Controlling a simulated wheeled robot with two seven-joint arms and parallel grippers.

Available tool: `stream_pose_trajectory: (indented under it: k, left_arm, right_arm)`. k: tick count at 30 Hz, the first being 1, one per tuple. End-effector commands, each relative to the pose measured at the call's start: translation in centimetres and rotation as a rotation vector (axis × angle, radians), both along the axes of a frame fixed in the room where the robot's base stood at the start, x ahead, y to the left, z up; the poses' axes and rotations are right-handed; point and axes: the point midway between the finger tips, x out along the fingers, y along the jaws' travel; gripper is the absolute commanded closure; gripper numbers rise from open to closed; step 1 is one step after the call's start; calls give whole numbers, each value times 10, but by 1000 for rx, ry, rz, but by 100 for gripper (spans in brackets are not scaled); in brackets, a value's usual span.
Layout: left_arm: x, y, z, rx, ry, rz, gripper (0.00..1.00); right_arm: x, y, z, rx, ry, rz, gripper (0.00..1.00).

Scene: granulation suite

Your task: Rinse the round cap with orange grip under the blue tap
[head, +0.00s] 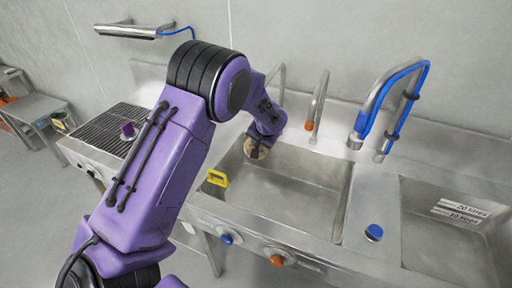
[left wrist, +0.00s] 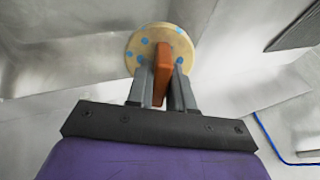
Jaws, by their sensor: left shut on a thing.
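The round cap is a cream disc with several blue spots in the left wrist view (left wrist: 147,36), with an upright orange grip (left wrist: 161,75). My left gripper (left wrist: 160,92) is shut on the orange grip. In the head view, the cap (head: 254,150) is over the left side of the left sink basin (head: 290,195), below my purple wrist (head: 266,122). A plain steel spout (head: 281,75) rises behind my wrist; its outlet is hidden, so its colour cannot be told. A blue knob (head: 226,239) is on the sink front. My right gripper is not in view.
A spout with an orange tip (head: 309,125) stands right of my wrist. A steel faucet with a blue hose (head: 405,100) stands farther right, by a second basin (head: 430,235). An orange knob (head: 277,261), a yellow handle (head: 217,178) and a blue-topped knob (head: 374,232) line the sink.

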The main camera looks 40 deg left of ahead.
Motion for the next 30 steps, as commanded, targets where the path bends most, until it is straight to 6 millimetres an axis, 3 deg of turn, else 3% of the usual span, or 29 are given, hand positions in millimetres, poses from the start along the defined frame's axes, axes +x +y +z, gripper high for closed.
stream_pose_trajectory:
  k: [8, 30]
  left_arm:
    - [6, -3, 1, 0, -1, 1, 100]
    - [-2, 2, 1, 0, -2, -1, 100]
  right_arm:
    - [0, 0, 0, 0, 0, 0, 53]
    - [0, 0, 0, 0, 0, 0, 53]
